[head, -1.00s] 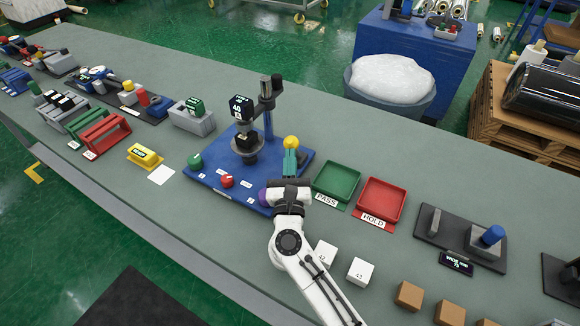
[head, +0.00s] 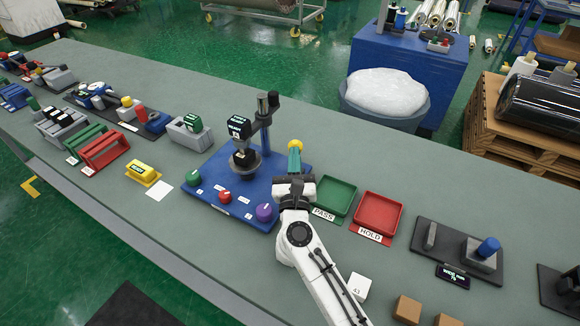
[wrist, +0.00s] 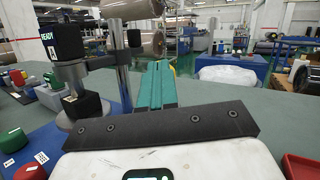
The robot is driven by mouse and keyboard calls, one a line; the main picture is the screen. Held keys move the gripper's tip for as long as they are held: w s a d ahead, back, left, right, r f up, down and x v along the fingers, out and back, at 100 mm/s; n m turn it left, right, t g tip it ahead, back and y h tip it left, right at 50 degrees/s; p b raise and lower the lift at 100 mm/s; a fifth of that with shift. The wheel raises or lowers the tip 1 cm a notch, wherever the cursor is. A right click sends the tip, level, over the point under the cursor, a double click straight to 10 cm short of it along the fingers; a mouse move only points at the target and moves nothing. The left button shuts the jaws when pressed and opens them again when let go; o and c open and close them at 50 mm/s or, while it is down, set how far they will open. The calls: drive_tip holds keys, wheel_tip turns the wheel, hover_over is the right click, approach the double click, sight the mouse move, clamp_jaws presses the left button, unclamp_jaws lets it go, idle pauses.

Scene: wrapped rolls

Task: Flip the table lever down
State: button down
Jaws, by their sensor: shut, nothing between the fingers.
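A blue machine base (head: 210,204) stands on the grey bench with a column, a display head (head: 240,127) and a black cube (head: 245,157) on its round table. The display reads READY in the wrist view (wrist: 47,40). A yellow ball knob (head: 295,146), apparently the lever's end, shows at the base's back right; its shaft is hidden behind my gripper. My gripper (head: 294,158) has teal fingers, shut and empty, just in front of the knob. I cannot tell if they touch it.
Green (head: 193,177), red (head: 226,197) and purple (head: 264,213) knobs sit on the base's front. A green PASS tray (head: 325,212) and red HOLD tray (head: 363,231) lie right of my gripper. A white cube (head: 358,286) is beside my arm.

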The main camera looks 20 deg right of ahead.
drive_tip(key=w+d+b, duration=0.1)
drive_tip(key=w+d, duration=0.4)
drive_tip(key=d, duration=0.2)
drive_tip(key=shift+r, duration=0.4)
drive_tip(key=shift+w+d, duration=0.15)
drive_tip(key=shift+r, duration=0.1)
idle(0.3)
